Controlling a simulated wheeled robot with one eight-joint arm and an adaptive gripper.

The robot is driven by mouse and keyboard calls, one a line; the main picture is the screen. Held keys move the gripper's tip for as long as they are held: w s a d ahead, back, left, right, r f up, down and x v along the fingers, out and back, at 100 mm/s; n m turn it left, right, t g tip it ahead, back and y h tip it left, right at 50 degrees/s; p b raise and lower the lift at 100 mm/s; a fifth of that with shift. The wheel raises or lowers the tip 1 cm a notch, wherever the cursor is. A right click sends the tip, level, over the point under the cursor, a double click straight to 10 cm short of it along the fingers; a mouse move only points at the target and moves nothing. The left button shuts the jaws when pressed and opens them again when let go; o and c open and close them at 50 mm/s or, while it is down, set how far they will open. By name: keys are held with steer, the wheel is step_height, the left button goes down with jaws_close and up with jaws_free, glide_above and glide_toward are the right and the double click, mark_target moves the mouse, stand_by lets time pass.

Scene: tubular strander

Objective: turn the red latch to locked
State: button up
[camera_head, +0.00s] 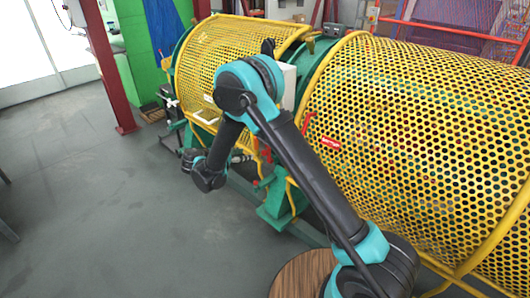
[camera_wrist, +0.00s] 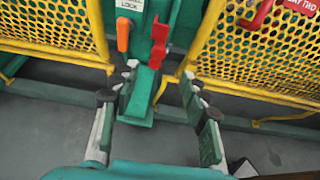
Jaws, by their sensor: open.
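The red latch (camera_wrist: 158,42) shows in the wrist view on a green post between two yellow mesh guards. It has an upper and a lower red piece, the lower one beside the post's face. My gripper (camera_wrist: 160,78) is open, its two fingers spread below the latch in the picture and apart from it. Nothing is between the fingers. In the head view my gripper (camera_head: 241,158) is small, low beside the gap between the guards.
An orange handle (camera_wrist: 123,34) stands left of the latch, under a white LOCK label (camera_wrist: 130,5). A red handle (camera_wrist: 258,15) is on the right guard. Yellow mesh guards (camera_head: 420,130) line the machine. Grey floor (camera_head: 100,210) is open at left. A wooden round top (camera_head: 290,278) is in front.

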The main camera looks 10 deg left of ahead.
steer(key=x, duration=1.3)
steer(key=shift+w+d+f, duration=0.2)
steer(key=shift+w+f, duration=0.05)
steer(key=shift+w, duration=0.05)
jaws_close()
